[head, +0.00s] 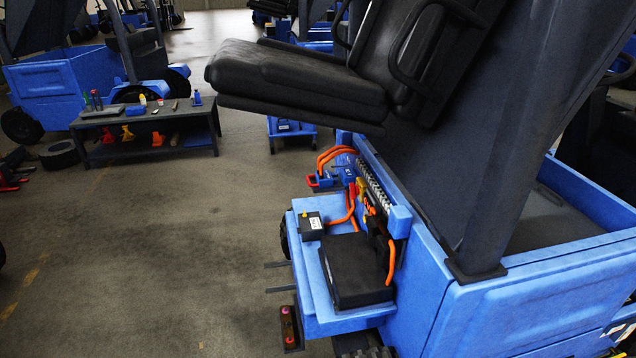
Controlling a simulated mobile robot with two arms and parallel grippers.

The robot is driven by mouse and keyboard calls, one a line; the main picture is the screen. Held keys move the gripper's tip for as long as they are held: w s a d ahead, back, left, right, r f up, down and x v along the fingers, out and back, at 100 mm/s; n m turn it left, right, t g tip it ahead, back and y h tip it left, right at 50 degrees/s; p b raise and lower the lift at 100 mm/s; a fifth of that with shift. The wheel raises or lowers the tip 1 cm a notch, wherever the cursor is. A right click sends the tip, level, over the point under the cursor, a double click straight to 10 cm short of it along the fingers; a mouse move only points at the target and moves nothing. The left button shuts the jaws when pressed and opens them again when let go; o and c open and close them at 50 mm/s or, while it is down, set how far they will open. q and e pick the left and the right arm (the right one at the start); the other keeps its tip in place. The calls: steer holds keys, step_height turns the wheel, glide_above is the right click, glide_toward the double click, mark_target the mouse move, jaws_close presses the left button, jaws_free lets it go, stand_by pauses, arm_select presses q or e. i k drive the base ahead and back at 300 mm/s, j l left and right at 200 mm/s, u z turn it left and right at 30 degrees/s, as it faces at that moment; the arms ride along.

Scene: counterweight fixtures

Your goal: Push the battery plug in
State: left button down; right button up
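A blue forklift-like vehicle (470,310) with a raised black seat (300,80) fills the right of the head view. Its open bay holds a large black block (355,270), which looks like a battery, and a small dark box (311,225) with a white label and yellow knob. Thick orange cables (342,152) run to a blue fitting (343,176) at the back of the bay, and another cable (391,262) hangs beside the black block. Red and yellow parts sit among them. I cannot tell which part is the battery plug or whether it is seated. Neither gripper is in view.
The raised seat overhangs the back of the bay. A low dark bench (150,125) with small tools stands at the back left, near another blue vehicle (65,75) and a loose tyre (60,154). The grey floor (150,250) left of the bay is clear.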

mark_target(328, 179)
steer(key=j+z, duration=0.2)
steer(key=j, duration=0.3)
steer(key=i+z, duration=0.1)
steer(key=z, duration=0.75)
steer(key=i+j+z, duration=0.2)
steer(key=j+z, duration=0.25)
steer(key=j, duration=0.15)
steer(key=j+z, duration=0.45)
steer(key=j, duration=0.15)
steer(key=j+z, duration=0.4)
steer(key=j, duration=0.25)
